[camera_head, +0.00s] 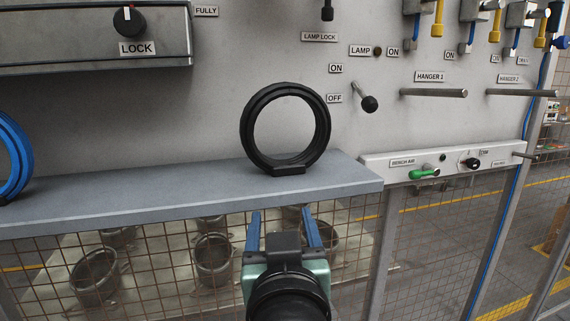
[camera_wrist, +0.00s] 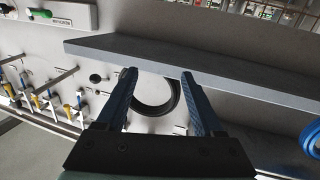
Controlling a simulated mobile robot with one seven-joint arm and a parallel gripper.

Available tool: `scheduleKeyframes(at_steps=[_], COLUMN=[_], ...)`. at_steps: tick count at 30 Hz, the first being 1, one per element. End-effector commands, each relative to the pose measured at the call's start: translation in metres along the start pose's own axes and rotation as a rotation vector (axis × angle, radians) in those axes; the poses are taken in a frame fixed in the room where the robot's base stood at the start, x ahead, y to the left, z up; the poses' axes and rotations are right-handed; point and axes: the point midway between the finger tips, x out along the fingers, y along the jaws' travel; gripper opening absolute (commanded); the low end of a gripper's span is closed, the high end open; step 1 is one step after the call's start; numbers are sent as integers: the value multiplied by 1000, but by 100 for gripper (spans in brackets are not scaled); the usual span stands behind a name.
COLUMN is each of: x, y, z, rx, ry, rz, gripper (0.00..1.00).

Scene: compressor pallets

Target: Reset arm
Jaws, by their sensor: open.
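My gripper (camera_head: 284,232) is open and empty, its two blue fingers pointing toward the wall, in front of and below the shelf edge in the head view. The fingers also show in the wrist view (camera_wrist: 160,82), spread apart with nothing between them that they touch. A black ring (camera_head: 243,131) stands upright on a small foot on the grey shelf (camera_head: 130,194), beyond the gripper and apart from it. In the wrist view the black ring (camera_wrist: 158,108) shows behind the fingers, partly hidden by them.
A blue ring (camera_head: 14,160) stands at the shelf's left end, cut by the frame. Hanger pegs (camera_head: 433,92), a black-knobbed lever (camera_head: 368,102) and a bench-air panel (camera_head: 440,163) jut out at right. Wire mesh (camera_head: 160,255) lies under the shelf.

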Motion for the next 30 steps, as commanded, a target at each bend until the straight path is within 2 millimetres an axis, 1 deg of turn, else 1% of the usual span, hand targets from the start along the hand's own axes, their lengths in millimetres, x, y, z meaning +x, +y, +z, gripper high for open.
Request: scheduleKeyframes(at_steps=[1, 3, 6, 8, 9, 11, 12, 14, 15, 18, 21, 25, 30], x=[-2, -5, -13, -19, -24, -33, -40, -54, -64, -93, -122, -142, -144], y=[-1, 1, 5, 6, 6, 7, 8, 9, 10, 11, 11, 11, 11], z=[14, 29, -14, -36, -51, -74, -91, -116, -132, -172, -203, -221, -223], rx=[27, 64, 63, 60, 58, 55, 53, 50, 48, 43, 38, 35, 35], ry=[-20, -39, 85, 154, 202, 278, 333, 419, 477, 627, 755, 838, 849], rz=[17, 46, 52, 54, 55, 57, 58, 60, 62, 66, 70, 72, 72], gripper=[69, 69, 69, 69, 69, 69, 69, 69, 69, 69, 69, 69, 69])
